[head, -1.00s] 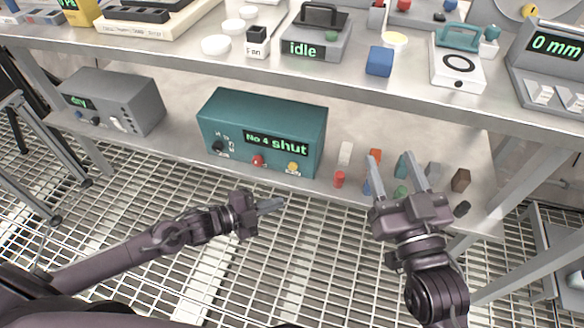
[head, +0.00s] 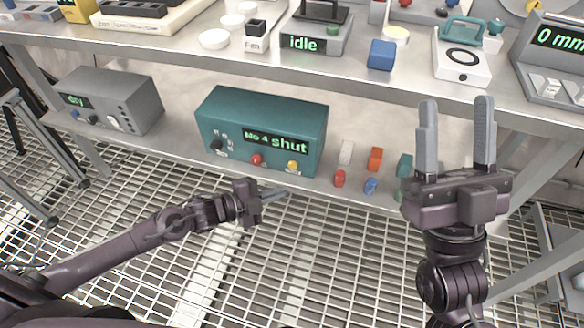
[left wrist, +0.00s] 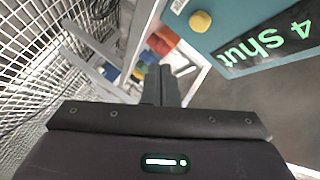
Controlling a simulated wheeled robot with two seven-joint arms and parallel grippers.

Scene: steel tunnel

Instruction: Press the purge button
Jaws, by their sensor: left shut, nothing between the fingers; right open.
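A teal box (head: 262,128) stands on the lower shelf, its display reading "No 4 shut". Its front has a dark knob (head: 216,145), a red button (head: 257,159) and a yellow button (head: 292,165); their labels are too small to read, so I cannot tell which is purge. The yellow button (left wrist: 200,21) and part of the display also show in the left wrist view. My left gripper (head: 284,191) is shut and empty, just in front of and below the box's front, apart from the buttons. My right gripper (head: 456,102) is open and empty, raised at the right before the upper shelf.
Several small coloured blocks, including an orange one (head: 375,158) and a red one (head: 339,179), stand right of the box. A grey device (head: 110,100) reading "dry" stands left. The upper shelf edge (head: 370,80) overhangs behind. Open grating floor lies in front.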

